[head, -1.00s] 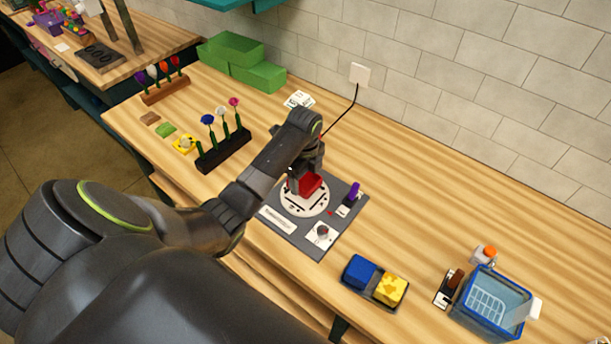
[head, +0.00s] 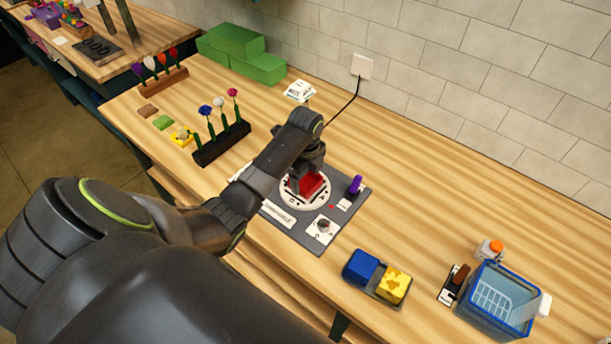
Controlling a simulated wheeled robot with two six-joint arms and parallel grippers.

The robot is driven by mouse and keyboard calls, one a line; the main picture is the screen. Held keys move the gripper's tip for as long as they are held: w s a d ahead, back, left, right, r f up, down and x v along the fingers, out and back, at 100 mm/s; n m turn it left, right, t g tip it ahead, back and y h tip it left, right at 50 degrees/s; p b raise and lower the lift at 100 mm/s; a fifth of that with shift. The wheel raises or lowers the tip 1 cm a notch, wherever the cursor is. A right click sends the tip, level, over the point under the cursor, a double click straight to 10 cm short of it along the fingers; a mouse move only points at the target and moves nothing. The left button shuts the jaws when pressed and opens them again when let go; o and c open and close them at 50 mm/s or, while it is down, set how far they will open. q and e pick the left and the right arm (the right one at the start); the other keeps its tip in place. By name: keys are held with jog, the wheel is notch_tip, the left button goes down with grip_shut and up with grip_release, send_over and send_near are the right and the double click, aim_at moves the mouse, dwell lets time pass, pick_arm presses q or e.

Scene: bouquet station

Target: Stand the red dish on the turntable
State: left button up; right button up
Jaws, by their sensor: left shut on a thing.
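The red dish (head: 310,187) is at the middle of the white round turntable (head: 296,204), which sits on a dark grey board. My left gripper (head: 304,180) comes down from above and is shut on the red dish. The gripper and wrist hide part of the dish, so I cannot tell whether its underside touches the turntable. My right gripper is not in view.
The grey board (head: 312,240) also carries a purple piece (head: 355,185) and a dial. Blue and yellow blocks (head: 376,277) and a blue basket (head: 497,302) stand to the right. Flower racks (head: 222,145) and green blocks (head: 240,54) stand to the left and back.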

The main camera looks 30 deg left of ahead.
pick_arm(q)
jog(key=shift+p, duration=0.4)
dwell(0.6)
jog(key=o, duration=1.5)
jog(key=shift+s+f, duration=0.1)
notch_tip(320, 180, up, 3)
jog(key=p, duration=0.3)
jog(key=shift+f, duration=0.1)
jog(key=shift+r, duration=2.15)
